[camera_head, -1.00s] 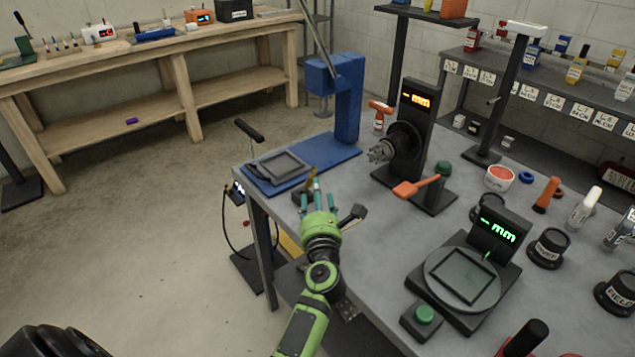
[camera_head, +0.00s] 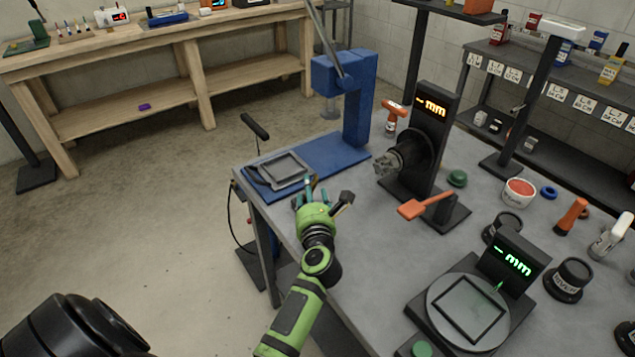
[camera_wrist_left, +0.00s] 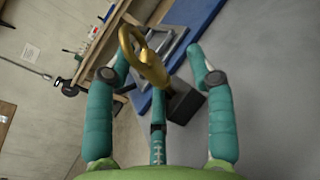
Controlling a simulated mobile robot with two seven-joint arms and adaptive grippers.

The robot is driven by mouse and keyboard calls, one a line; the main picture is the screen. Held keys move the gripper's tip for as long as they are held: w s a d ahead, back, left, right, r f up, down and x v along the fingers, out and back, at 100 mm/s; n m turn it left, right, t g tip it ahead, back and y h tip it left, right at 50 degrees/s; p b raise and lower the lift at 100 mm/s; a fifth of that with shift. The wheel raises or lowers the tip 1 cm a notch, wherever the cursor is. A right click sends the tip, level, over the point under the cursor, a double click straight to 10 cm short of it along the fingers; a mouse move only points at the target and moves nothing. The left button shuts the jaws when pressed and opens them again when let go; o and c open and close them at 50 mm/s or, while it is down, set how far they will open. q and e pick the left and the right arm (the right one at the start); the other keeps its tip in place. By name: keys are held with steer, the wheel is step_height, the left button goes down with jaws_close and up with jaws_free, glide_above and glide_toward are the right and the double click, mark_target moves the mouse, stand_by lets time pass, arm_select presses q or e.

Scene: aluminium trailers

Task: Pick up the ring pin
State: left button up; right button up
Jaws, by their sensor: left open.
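The ring pin (camera_wrist_left: 149,66) is gold, with a round loop at its upper end, in the wrist view. A black block (camera_wrist_left: 183,103) shows at its lower end; I cannot tell whether they are joined. My left gripper (camera_wrist_left: 160,78) has its teal fingers spread on both sides of the pin, with no visible grip on it. In the head view, my left gripper (camera_head: 308,190) is over the near left corner of the grey table (camera_head: 375,250), and its hand hides most of the pin.
A blue press stand (camera_head: 358,105) with a grey square frame (camera_head: 285,170) on its base stands just beyond the gripper. A black gauge (camera_head: 430,135) with an orange paddle (camera_head: 412,209) is to the right. A green-lit scale (camera_head: 468,308) sits nearer.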

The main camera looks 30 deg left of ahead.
arm_select(q)
steer(key=shift+s+r, duration=0.1)
steer(key=shift+s, duration=0.05)
steer(key=shift+s+d+r, duration=0.1)
steer(key=shift+s+r, duration=0.25)
steer(key=shift+s, duration=0.25)
steer(key=c, duration=1)
steer(key=shift+w, duration=0.1)
jaws_close()
arm_select(e)
steer(key=s, duration=0.1)
steer(key=s+d, duration=0.1)
steer(key=shift+s, duration=0.4)
